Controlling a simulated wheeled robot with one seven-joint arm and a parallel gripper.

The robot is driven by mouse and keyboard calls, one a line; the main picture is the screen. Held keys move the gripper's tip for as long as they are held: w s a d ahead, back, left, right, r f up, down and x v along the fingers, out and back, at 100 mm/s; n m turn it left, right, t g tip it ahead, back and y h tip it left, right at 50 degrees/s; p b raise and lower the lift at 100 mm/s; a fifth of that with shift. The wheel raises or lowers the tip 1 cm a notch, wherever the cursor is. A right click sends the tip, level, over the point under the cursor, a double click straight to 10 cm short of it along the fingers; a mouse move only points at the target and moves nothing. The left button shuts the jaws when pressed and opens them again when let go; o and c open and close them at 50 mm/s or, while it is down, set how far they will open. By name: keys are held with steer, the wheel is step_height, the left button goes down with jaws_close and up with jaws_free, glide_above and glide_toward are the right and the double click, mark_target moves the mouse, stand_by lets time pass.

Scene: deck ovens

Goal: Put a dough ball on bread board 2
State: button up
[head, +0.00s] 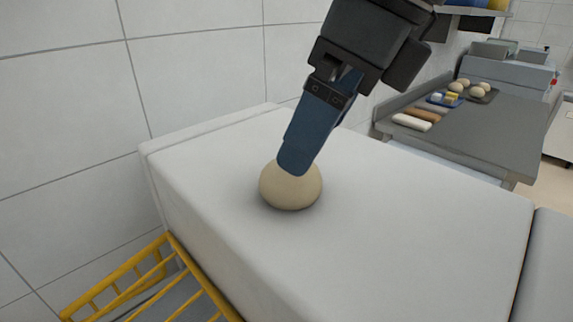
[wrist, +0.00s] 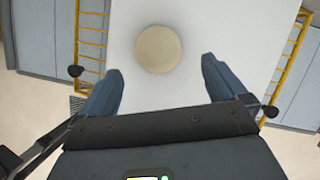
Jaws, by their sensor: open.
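A pale beige dough ball (head: 291,189) sits on a broad white flat top. In the wrist view, the dough ball (wrist: 159,49) lies between and slightly beyond my fingertips. My gripper (head: 294,168) points down over it, with one blue finger covering part of its upper side. In the wrist view, my gripper's (wrist: 161,68) two blue fingers are spread wide, with a gap on each side of the ball. More dough balls (head: 480,90) rest on the grey counter at the back right. I cannot tell which thing is bread board 2.
The white top (head: 420,215) is otherwise clear. A yellow rack (head: 185,262) stands below its left front edge. A tiled wall (head: 70,100) runs behind. The grey counter (head: 480,130) holds small white and brown slabs (head: 412,122) near its left edge.

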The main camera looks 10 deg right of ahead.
mark_target(290, 179)
steer(key=p+x, duration=0.1)
steer(key=x, duration=0.5)
steer(key=shift+a+f+p, duration=0.15)
steer(key=shift+f+p, duration=0.15)
steer(key=shift+f, duration=0.1)
steer(key=c, duration=1.2)
steer(key=shift+r, duration=0.1)
